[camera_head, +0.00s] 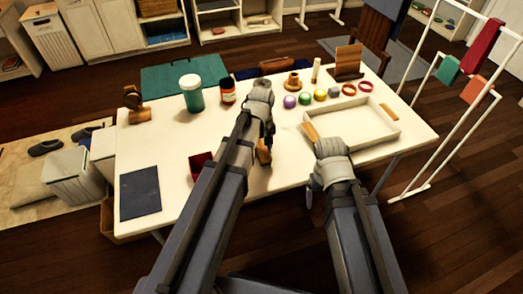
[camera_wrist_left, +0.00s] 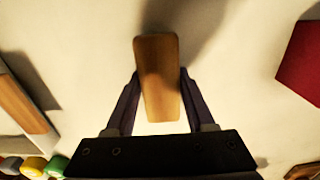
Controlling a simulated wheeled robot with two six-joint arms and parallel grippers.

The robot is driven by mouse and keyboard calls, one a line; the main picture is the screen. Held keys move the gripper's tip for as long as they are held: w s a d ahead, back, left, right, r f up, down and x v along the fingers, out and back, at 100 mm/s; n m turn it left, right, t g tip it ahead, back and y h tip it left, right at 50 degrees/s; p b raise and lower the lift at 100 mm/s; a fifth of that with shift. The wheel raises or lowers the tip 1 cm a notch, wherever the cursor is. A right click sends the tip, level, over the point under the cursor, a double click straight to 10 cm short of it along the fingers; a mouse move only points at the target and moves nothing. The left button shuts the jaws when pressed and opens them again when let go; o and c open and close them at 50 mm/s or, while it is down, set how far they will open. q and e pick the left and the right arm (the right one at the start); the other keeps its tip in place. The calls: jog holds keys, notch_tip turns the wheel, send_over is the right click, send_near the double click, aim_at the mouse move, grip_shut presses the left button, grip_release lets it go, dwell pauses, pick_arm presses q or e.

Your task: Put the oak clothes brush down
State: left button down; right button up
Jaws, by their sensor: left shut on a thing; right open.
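The oak clothes brush (camera_head: 263,153) is a plain light-brown wooden block with rounded corners. In the left wrist view, the brush (camera_wrist_left: 158,70) sits between the two dark fingers of my left gripper (camera_wrist_left: 158,105), which is shut on it. In the head view, my left gripper (camera_head: 268,132) is over the middle of the white table (camera_head: 290,170). I cannot tell whether the brush touches the tabletop. My right gripper (camera_head: 328,150) is open near the tray's left end, with its fingers mostly hidden by the wrist.
A shallow white tray (camera_head: 385,140) is at the right, with a wooden piece (camera_head: 311,132) at its left end. A red box (camera_head: 201,165) and a dark blue mat (camera_head: 139,193) are at the left. Jars, coloured balls and rings line the back. The table around the brush is bare.

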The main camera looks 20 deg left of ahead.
aim_at(261, 149)
pick_arm(q)
jog(key=shift+f, duration=0.2)
jog(key=shift+c, duration=1.3)
grip_release()
jog(key=shift+s+r, duration=0.1)
jog(key=shift+r+p, duration=0.3)
jog(key=shift+p, duration=0.05)
notch_tip(261, 149, up, 12)
jog(key=p, duration=1.1)
jog(key=shift+p, duration=0.35)
jog(key=shift+f, duration=0.25)
notch_tip(261, 149, down, 12)
jog(key=b, duration=1.2)
jog(key=shift+r, duration=0.1)
